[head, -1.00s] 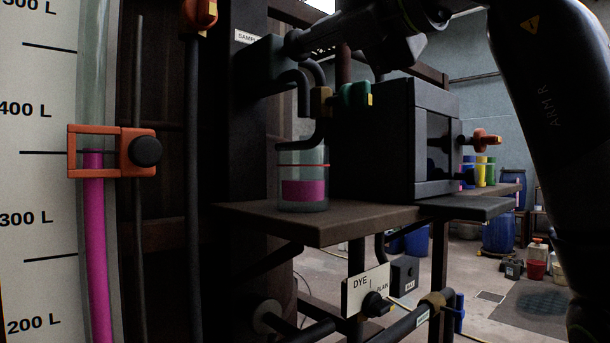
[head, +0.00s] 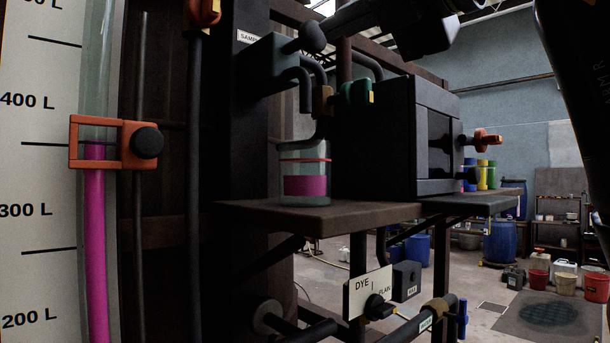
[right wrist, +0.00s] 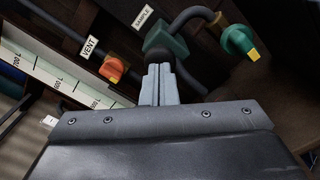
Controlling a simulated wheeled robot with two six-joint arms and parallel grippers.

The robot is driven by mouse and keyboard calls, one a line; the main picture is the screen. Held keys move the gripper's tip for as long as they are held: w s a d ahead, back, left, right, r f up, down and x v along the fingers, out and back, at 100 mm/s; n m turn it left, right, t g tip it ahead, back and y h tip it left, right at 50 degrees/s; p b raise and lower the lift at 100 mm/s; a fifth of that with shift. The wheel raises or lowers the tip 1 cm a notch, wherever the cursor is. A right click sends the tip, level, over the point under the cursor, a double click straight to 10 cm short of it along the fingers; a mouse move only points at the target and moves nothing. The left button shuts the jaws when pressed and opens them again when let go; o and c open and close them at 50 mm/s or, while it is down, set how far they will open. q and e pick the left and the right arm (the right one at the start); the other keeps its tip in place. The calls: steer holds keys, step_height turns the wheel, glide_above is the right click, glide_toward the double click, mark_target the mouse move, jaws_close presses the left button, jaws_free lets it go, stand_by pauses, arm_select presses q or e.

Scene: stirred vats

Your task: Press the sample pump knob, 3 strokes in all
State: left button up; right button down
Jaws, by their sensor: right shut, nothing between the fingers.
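The sample pump (head: 268,65) is a dark grey-green box on the post under a SAMPLE label. Its round black knob (head: 312,38) stands out on a short rod at the right. My right gripper (head: 332,30) comes from the upper right, fingers shut and empty, tips at the knob; I cannot tell whether they touch. In the right wrist view the shut fingers (right wrist: 160,82) point at the dark knob (right wrist: 158,55), partly hiding it, with the pump box (right wrist: 166,38) behind. A glass jar (head: 304,168) under the spout holds magenta liquid below a red line. My left gripper is not in view.
A shelf (head: 330,215) carries the jar and a dark cabinet (head: 385,135). A green valve handle (head: 355,92) sits close below the knob. A gauge with an orange slider (head: 112,143) is at the left. The VENT handle (right wrist: 114,68) is orange.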

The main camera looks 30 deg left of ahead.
mark_target(318, 34)
steer(key=shift+a, duration=0.1)
stand_by(0.3)
steer(key=shift+p+x, duration=0.65)
steer(key=shift+x, duration=1.05)
steer(key=shift+s+d+b, duration=0.2)
steer(key=shift+d+b, duration=0.3)
steer(key=shift+d, duration=0.05)
steer(key=shift+b+v, duration=0.55)
steer(key=shift+v, duration=0.3)
steer(key=shift+s+d, duration=0.1)
steer(key=shift+d, duration=0.2)
